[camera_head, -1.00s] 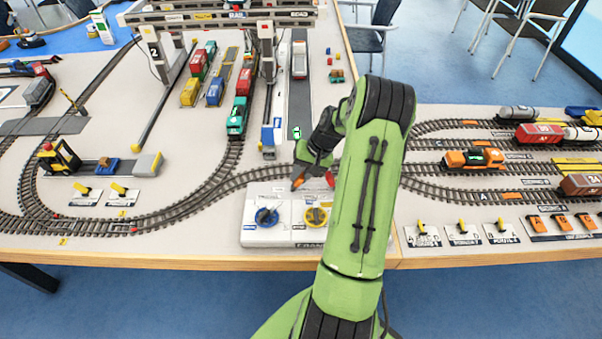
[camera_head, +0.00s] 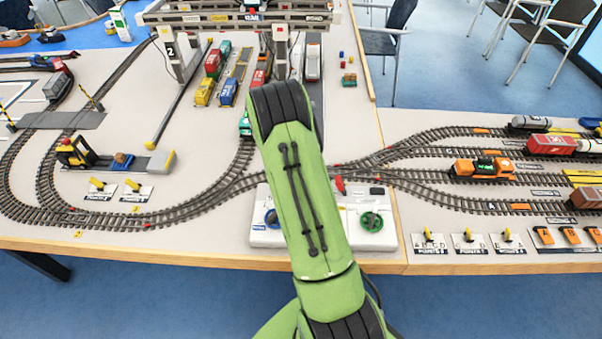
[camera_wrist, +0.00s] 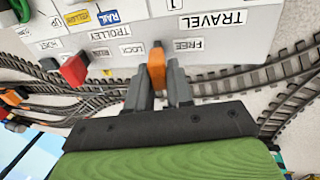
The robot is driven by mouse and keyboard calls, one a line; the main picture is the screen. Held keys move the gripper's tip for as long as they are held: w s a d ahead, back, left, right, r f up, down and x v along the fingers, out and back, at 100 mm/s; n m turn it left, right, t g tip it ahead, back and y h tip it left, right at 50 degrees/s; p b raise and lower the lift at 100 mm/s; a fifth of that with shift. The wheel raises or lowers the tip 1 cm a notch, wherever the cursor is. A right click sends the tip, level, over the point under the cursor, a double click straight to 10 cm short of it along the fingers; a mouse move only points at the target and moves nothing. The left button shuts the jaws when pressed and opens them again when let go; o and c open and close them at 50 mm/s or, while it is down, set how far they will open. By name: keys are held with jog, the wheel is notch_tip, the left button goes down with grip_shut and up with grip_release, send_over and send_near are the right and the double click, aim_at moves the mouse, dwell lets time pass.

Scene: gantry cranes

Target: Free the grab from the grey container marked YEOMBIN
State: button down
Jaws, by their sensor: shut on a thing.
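In the wrist view my gripper (camera_wrist: 157,92) is shut on an orange lever (camera_wrist: 157,66) at the edge of the white control panel (camera_wrist: 225,45). A label reading FREE is on the panel beside the lever. In the head view my arm hides the gripper, the orange lever and the middle of the panel (camera_head: 349,235). The gantry crane (camera_head: 230,18) spans the tracks at the back. My arm covers part of the area below it. I cannot pick out the grab or a grey container marked YEOMBIN.
A red lever (camera_head: 340,185) stands on the panel and also shows in the wrist view (camera_wrist: 75,70). Tracks run just behind the panel; wagons stand at the right.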

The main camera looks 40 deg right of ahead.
jog(key=shift+w+a+f+g+h+p, duration=0.15)
jog(key=shift+w+a+g+h+p, duration=0.25)
jog(key=shift+g+h, duration=0.3)
jog(key=c, duration=1.1)
grip_release()
jog(key=shift+f, duration=0.1)
jog(key=p+v, duration=0.3)
jog(key=v, duration=1.3)
jog(key=shift+w+a+f, duration=0.1)
